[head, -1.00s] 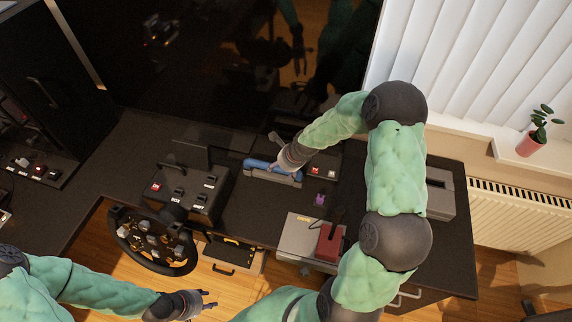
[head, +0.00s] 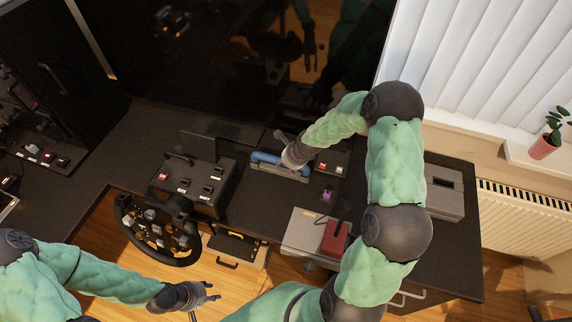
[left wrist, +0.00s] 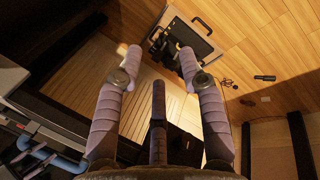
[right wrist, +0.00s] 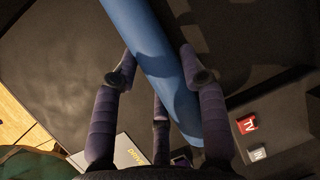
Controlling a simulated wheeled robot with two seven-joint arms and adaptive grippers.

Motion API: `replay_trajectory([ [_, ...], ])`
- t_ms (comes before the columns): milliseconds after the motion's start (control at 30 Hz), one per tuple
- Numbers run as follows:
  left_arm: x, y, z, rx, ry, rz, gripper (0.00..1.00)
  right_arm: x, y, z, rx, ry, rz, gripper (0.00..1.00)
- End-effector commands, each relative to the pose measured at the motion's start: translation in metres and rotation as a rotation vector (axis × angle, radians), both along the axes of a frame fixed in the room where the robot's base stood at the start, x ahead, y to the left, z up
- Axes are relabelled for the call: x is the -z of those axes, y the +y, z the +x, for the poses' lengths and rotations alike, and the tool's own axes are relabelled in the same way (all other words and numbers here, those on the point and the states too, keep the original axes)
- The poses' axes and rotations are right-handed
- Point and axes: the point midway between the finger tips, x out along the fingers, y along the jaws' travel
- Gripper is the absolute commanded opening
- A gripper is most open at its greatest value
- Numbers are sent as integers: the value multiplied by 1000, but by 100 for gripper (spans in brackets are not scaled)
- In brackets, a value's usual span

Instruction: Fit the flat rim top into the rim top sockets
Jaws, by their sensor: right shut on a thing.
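A blue bar (head: 268,157) lies along its grey holder (head: 290,175) at the middle of the desk. It fits the part named in the task, but I cannot be sure. My right gripper (head: 284,162) is at the bar and shut on it; in the right wrist view the blue bar (right wrist: 150,50) runs between the fingers. The racing wheel (head: 125,228) with its black rim is at the desk's front edge, left of the bar. Its rim top sockets are too small to make out. My left gripper (head: 212,292) is open and empty, in front of the desk, right of the wheel.
A switch box (head: 195,183) stands between wheel and bar, with a dark screen behind. A grey box with a red-brown block (head: 335,237) is right of centre, below my right arm. A grey bin (head: 445,192) stands far right.

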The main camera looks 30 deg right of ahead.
Motion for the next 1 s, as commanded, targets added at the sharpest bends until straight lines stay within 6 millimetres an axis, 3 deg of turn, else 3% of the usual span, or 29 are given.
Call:
replay_trajectory([
  [1000,-19,0,0,0,0,0,40,-23,0,0,-1,-2,0,4],
])
